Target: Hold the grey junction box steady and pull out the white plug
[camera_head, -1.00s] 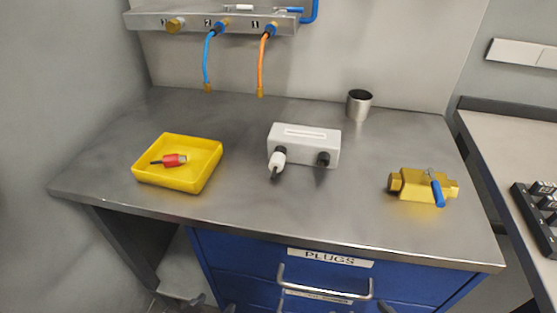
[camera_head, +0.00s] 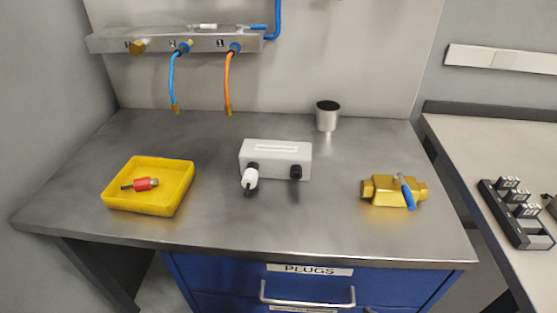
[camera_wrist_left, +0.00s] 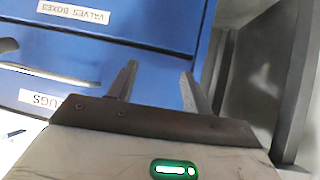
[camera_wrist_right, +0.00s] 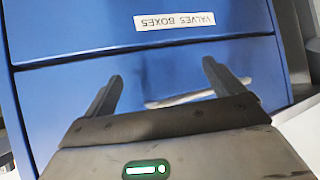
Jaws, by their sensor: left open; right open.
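The grey junction box (camera_head: 275,160) stands on the steel bench, near its middle. The white plug (camera_head: 249,179) sits in the left socket on the box's front face, with a dark end pointing toward me. The right socket (camera_head: 296,172) is black and has no plug in it. My left gripper (camera_wrist_left: 160,82) is open and empty in the left wrist view, facing the blue drawers. My right gripper (camera_wrist_right: 160,80) is open and empty in the right wrist view, also facing the blue drawers. Neither gripper shows in the head view; both are away from the box.
A yellow tray (camera_head: 112,203) holding a red plug (camera_head: 146,184) is at the left. A brass valve (camera_head: 382,190) with a blue handle lies right; a metal cup (camera_head: 327,116) stands behind. Hoses (camera_head: 228,85) hang from a wall rail. The bench front is clear above blue drawers (camera_head: 215,275).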

